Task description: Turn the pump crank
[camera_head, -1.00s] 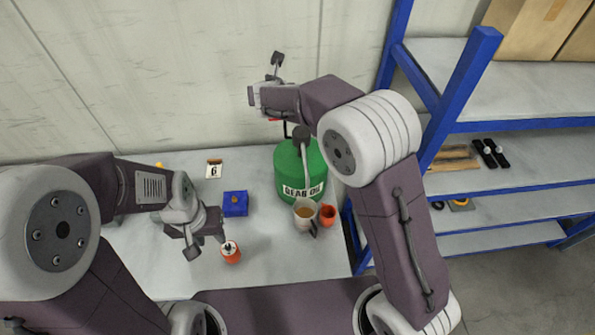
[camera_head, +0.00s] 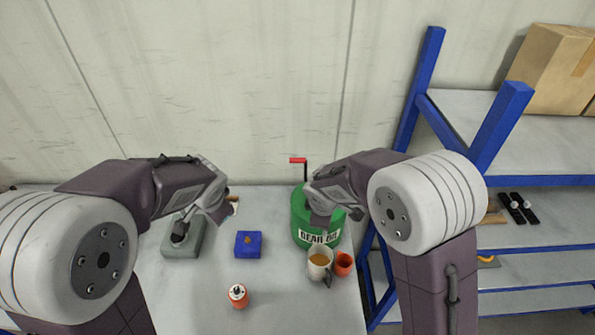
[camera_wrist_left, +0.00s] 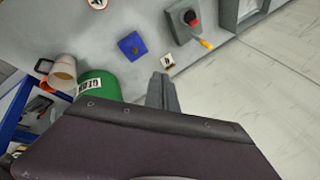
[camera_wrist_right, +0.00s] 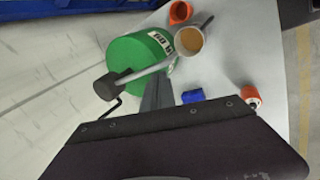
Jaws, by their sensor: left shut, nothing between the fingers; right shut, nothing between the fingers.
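The green gear oil drum (camera_head: 303,229) stands on the bench, and its pump crank (camera_head: 306,173) rises at the back with a red grip (camera_head: 298,160) at its top. In the right wrist view the dark pump head (camera_wrist_right: 106,88) and its grey spout (camera_wrist_right: 150,70) are in sight, with the spout reaching toward a mug (camera_head: 318,268) of amber liquid. My right gripper (camera_wrist_right: 157,90) is shut and empty, over the drum's front and apart from the red grip in the head view.
A blue box (camera_head: 248,244), an orange-and-white bottle (camera_head: 239,297) and an orange cup (camera_head: 344,264) stand on the bench. A blue-framed shelf (camera_head: 417,85) stands to the right.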

